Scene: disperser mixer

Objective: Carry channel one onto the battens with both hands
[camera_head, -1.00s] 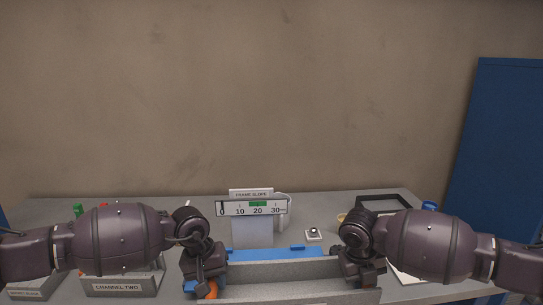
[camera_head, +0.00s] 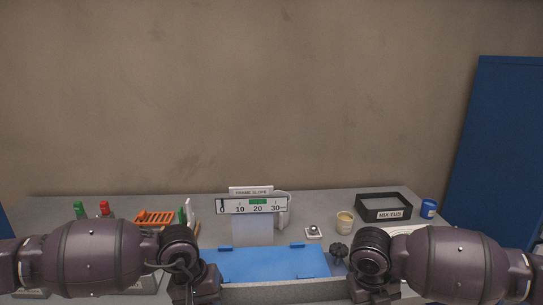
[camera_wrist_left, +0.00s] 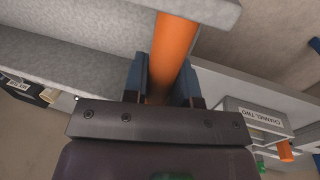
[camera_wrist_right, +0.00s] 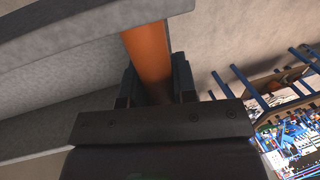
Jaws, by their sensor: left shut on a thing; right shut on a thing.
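Channel one is a long grey trough (camera_head: 285,292) at the bottom edge of the head view, mostly cut off. My left gripper is shut on its orange handle (camera_wrist_left: 173,48), with the fingers (camera_wrist_left: 163,82) on either side of it in the left wrist view. My right gripper is shut on the other orange handle (camera_wrist_right: 148,52), with its fingers (camera_wrist_right: 156,84) either side in the right wrist view. In the head view my arms hide the handles. A blue plate (camera_head: 265,264) lies beyond the channel. I cannot make out the battens for certain.
A slope gauge (camera_head: 252,206) stands behind the blue plate. The mix tub (camera_head: 384,212), a cream cup (camera_head: 345,222) and a blue cup (camera_head: 428,208) stand back right. An orange rack (camera_head: 154,218) is back left. Channel two's labelled box (camera_wrist_left: 256,114) shows in the left wrist view.

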